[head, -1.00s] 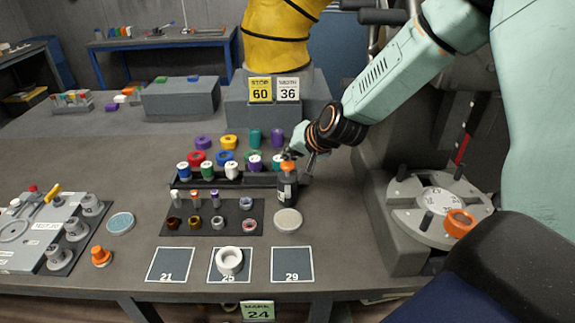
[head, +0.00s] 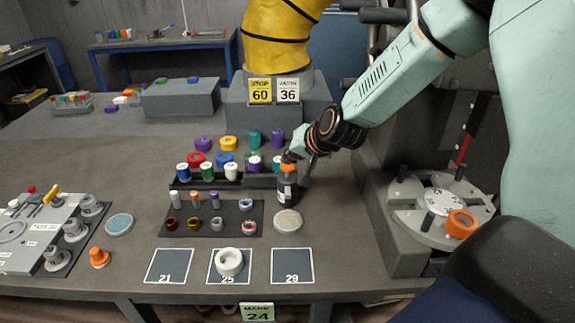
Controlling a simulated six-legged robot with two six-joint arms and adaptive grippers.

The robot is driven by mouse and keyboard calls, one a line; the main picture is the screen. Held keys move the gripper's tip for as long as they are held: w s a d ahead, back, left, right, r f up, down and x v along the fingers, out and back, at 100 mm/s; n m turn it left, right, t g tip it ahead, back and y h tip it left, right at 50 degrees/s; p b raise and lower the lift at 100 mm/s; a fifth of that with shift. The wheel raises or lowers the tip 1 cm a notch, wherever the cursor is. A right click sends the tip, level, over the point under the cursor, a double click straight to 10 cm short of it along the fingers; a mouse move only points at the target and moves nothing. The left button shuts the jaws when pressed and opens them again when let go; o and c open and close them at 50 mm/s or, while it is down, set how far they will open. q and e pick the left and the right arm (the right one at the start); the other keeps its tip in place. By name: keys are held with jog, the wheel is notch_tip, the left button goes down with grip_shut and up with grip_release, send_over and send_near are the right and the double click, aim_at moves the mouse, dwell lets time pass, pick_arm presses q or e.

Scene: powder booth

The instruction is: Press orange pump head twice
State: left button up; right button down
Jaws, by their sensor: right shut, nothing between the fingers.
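A dark bottle (head: 287,190) with a pale label stands upright right of the dark rack, behind a pale round disc. Its orange pump head (head: 288,168) shows at the top. My right gripper (head: 289,158) comes in from the right and is shut and empty. Its tips are right above the pump head and seem to meet its top; exact contact is too small to tell. The gripper hides part of the pump head's top. My left gripper is not in view.
A rack (head: 225,181) of coloured caps stands left of the bottle. A dark mat (head: 205,232) with small vials lies in front of it. A pale disc (head: 288,221) lies close before the bottle. A grey turntable machine (head: 405,225) stands to the right, with free table between.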

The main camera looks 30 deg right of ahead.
aim_at(290, 166)
jog(key=shift+f+b, duration=0.7)
jog(key=shift+f, duration=0.15)
dwell(0.6)
jog(key=shift+r, duration=0.1)
jog(key=shift+r+p, duration=1.4)
jog(key=shift+r, duration=0.05)
jog(key=shift+r+p, duration=0.8)
notch_tip(290, 166, up, 4)
jog(key=p, duration=0.3)
jog(key=shift+f, duration=0.3)
jog(key=shift+f, duration=0.1)
